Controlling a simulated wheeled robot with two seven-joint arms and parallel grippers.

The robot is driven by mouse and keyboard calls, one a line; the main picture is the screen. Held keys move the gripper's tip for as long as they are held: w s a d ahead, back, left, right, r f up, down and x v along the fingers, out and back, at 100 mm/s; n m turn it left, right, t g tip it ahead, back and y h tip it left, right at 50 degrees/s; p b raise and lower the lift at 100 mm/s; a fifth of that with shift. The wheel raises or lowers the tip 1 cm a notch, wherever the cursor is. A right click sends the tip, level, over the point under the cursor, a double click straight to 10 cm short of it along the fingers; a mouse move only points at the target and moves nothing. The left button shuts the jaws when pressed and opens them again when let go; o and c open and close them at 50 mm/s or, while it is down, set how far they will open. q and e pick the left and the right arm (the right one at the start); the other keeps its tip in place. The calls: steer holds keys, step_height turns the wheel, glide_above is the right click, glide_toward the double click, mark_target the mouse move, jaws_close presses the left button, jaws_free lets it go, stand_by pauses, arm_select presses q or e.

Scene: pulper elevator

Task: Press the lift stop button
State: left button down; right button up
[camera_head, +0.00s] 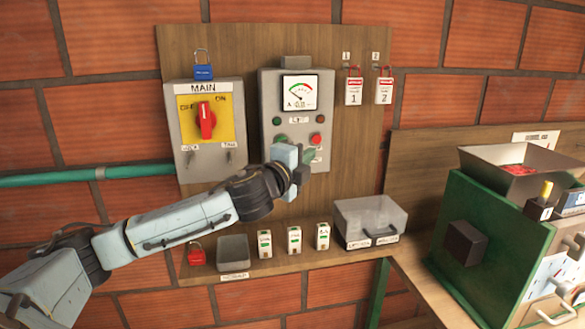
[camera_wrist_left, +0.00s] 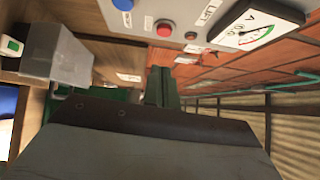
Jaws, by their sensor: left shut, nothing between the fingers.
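The grey lift box (camera_head: 270,100) hangs on the wooden board, with a dial at its top and a "LIFT" label. A red button (camera_head: 316,138) shows on its right side, just above my left gripper (camera_head: 304,170). The gripper is in front of the lower part of the box and hides some of it. In the left wrist view, the red button (camera_wrist_left: 164,28) stands out from the panel, above and apart from the shut, empty fingertips (camera_wrist_left: 162,75). A blue button (camera_wrist_left: 123,4) sits beside it. Contact with the panel cannot be seen. My right gripper is not in view.
Left of the lift box is the MAIN switch box (camera_head: 188,150) with a red knob. A shelf (camera_head: 290,264) below holds small tags, a padlock and a grey bin (camera_head: 370,218). A green machine (camera_head: 480,245) stands at the right.

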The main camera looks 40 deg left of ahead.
arm_select(q)
steer(key=shift+s+d+f+b, duration=0.15)
steer(key=shift+s+b, duration=0.1)
steer(key=shift+s, duration=1.05)
steer(key=shift+s+d+f+b, duration=0.1)
steer(key=shift+s+b, duration=0.15)
steer(key=shift+s, duration=1)
steer(key=shift+r, duration=0.1)
